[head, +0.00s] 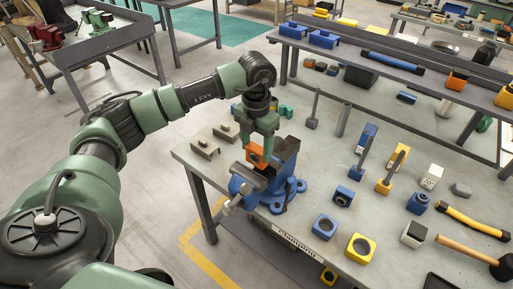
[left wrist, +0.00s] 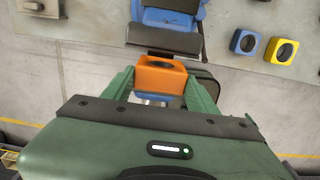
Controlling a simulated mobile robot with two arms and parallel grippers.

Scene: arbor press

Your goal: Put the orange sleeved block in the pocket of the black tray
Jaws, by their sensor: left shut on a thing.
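The orange sleeved block (head: 256,156) has a dark round bore in its top, seen in the left wrist view (left wrist: 161,80). My left gripper (head: 259,150) is shut on it, with one green finger on each side in the left wrist view (left wrist: 160,86). The block is at the blue bench vise (head: 277,195), close to its jaws; I cannot tell whether it touches them. A dark tray edge (head: 440,282) shows at the bottom right of the head view, mostly cut off, and its pocket is not visible. My right gripper is not in view.
The grey bench (head: 300,258) carries blue (head: 325,227) and yellow (head: 360,248) bored blocks, upright tools and a hammer (head: 470,250) at the right. A raised shelf (head: 400,75) runs along the back.

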